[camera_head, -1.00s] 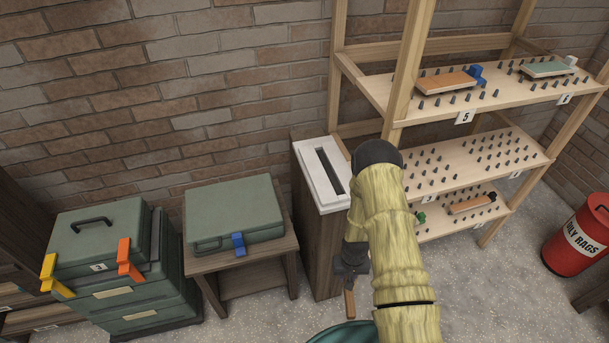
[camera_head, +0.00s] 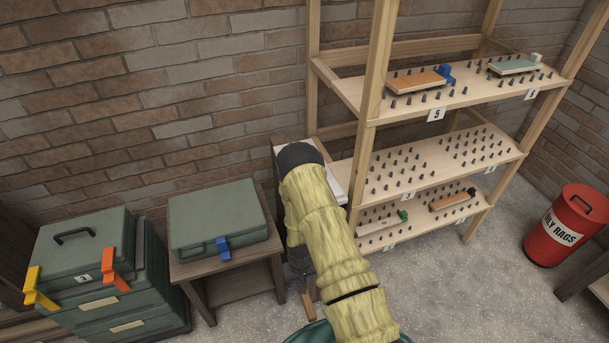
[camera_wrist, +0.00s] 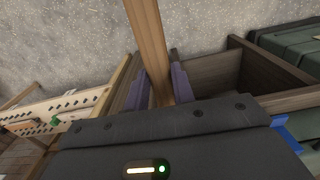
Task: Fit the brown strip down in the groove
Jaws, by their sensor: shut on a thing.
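My gripper (camera_head: 300,278) is low in front of the narrow cabinet, partly hidden by my arm. It is shut on the brown strip (camera_head: 309,305), whose end hangs below the jaws. In the wrist view the strip (camera_wrist: 150,40) runs between the two fingers of my gripper (camera_wrist: 162,88) and out past the top edge. The white block (camera_head: 339,178) with the groove lies on the cabinet top. My arm now covers most of it, and the groove itself is hidden. The strip is apart from the block.
A side table (camera_head: 228,262) with a green case (camera_head: 218,215) stands left of the cabinet, beside stacked green toolboxes (camera_head: 85,250). A wooden peg shelf (camera_head: 420,180) stands close on the right. A red bin (camera_head: 570,225) is at far right. The floor (camera_head: 440,290) in front of the shelf is open.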

